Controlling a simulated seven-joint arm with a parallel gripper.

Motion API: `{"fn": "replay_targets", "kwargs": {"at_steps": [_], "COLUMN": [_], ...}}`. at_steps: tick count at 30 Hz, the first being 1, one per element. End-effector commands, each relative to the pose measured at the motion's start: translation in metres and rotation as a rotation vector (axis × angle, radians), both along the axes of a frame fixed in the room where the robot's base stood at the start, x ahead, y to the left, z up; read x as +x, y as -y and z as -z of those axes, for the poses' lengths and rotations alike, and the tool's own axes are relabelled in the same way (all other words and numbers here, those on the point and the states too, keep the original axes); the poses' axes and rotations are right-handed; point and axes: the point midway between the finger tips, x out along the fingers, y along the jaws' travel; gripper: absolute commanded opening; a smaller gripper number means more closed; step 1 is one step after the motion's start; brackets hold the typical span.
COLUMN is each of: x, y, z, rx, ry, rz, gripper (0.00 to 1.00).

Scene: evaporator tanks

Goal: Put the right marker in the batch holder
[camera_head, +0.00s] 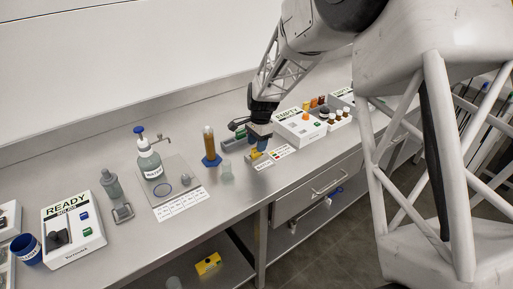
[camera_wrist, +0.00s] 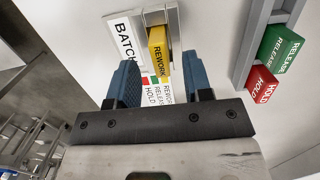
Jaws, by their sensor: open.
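My gripper (camera_head: 262,141) is over the bench at its front part; in the wrist view its two blue fingers (camera_wrist: 160,70) are apart, with nothing clamped between them. The yellow REWORK marker (camera_wrist: 157,45) stands in the grey batch holder (camera_wrist: 172,16), beside a white BATCH label (camera_wrist: 125,42). The fingertips are to either side of the marker's near end. It also shows as a yellow block in the head view (camera_head: 256,154). A green RELEASE marker (camera_wrist: 282,50) and a red HOLD marker (camera_wrist: 262,84) sit in a grey rack (camera_wrist: 250,45) at right.
A card (camera_wrist: 157,90) listing HOLD, RELEASE and REWORK lies near the holder. A white EMPTY box (camera_head: 298,128) is at right. The bench's front edge is close.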

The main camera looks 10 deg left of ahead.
Motion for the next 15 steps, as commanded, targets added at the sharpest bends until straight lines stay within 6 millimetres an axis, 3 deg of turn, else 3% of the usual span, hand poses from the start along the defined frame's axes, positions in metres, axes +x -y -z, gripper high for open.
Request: {"fn": "replay_targets", "kwargs": {"at_steps": [6,15], "x": [0.003,0.004], "y": [0.002,0.004], "z": [-0.03,-0.051], "rx": [0.001,0.0], "ry": [0.002,0.0], "rz": [0.0,0.0], "gripper": [0.46,0.46]}}
